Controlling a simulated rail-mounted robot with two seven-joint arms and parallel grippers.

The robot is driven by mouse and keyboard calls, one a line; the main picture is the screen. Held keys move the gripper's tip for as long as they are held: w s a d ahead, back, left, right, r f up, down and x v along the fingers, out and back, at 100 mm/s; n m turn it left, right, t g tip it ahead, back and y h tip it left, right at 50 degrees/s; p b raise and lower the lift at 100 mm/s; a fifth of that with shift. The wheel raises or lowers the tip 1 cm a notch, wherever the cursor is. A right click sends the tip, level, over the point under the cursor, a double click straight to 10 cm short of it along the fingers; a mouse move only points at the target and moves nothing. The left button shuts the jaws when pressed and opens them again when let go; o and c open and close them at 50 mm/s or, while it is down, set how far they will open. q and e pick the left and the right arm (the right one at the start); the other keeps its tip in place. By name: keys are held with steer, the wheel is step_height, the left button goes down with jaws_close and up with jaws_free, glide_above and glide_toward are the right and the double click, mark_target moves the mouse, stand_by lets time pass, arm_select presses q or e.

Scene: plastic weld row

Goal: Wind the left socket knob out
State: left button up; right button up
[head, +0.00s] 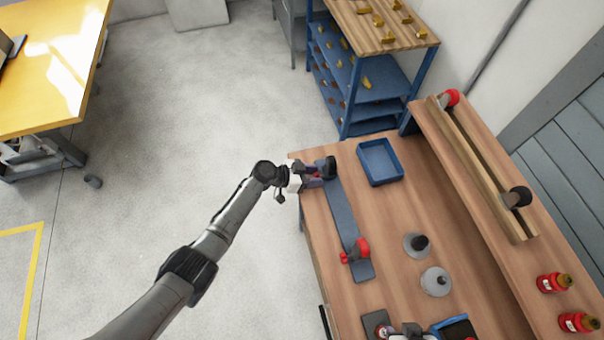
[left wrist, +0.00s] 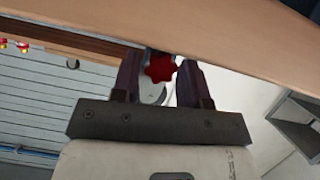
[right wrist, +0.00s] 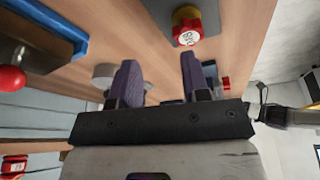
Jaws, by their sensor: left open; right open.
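A blue-grey bar (head: 340,212) lies along the table's left edge, with a black socket (head: 330,167) at its far end and a red fitting (head: 361,247) at its near end. My left gripper (head: 314,176) is at the far socket's left side. In the left wrist view a red star-shaped knob (left wrist: 160,68) shows between the open fingers of the left gripper (left wrist: 159,78); I cannot tell whether they touch it. My right gripper (right wrist: 160,80) is open with nothing seen between its fingers. It shows only partly at the head view's bottom edge.
A wooden rail (head: 480,170) runs along the right shelf. A blue rack (head: 365,80) stands behind.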

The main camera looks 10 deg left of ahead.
arm_select(q)
steer(key=v, duration=1.3)
steer(key=shift+a+p, duration=0.25)
steer(key=shift+p, duration=0.05)
steer(key=shift+s+r, duration=0.1)
steer(key=shift+r, duration=0.05)
